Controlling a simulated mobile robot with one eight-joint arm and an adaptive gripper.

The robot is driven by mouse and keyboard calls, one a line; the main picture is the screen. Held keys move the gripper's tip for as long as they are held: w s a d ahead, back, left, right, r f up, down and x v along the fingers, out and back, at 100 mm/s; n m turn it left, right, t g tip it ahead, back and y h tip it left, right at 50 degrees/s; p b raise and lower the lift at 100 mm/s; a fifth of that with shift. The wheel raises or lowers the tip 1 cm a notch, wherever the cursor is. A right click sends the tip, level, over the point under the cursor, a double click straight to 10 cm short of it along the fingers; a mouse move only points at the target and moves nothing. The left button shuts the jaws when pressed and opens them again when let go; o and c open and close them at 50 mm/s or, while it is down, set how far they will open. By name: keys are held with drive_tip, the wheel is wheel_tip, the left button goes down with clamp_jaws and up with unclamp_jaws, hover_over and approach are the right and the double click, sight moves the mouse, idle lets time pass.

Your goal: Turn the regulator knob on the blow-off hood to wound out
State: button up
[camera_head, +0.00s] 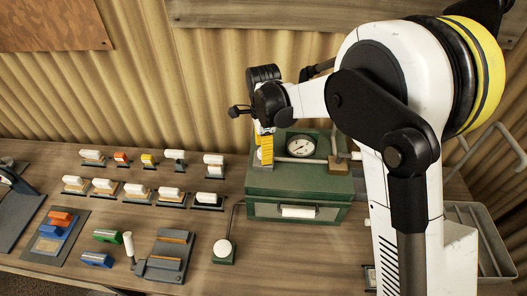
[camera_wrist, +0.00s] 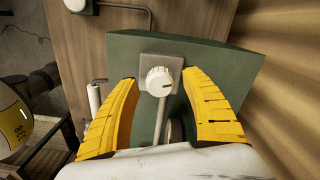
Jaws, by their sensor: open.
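The regulator knob (camera_wrist: 159,81) is a round white dial with dark marks on a grey plate on top of the green blow-off hood (camera_wrist: 200,58). In the wrist view it lies between and a little beyond the yellow fingertips of my gripper (camera_wrist: 165,95), which is open and shows no contact with it. In the head view my gripper (camera_head: 264,142) points down over the left part of the green hood (camera_head: 290,180) and mostly covers the knob. A round pressure gauge (camera_head: 301,146) stands to its right. A pipe runs from the knob's plate toward my gripper in the wrist view.
Several white-topped blocks (camera_head: 134,188) stand in rows left of the hood. A green pedestal with a white button (camera_head: 222,248) is at its front left, and a grey fixture with a lever (camera_head: 165,262) is farther left. A grey tray (camera_head: 480,225) is at the right.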

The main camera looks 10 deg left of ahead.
drive_tip(key=shift+f, duration=0.35)
drive_tip(key=c, duration=1.2)
drive_tip(key=shift+n, duration=0.3)
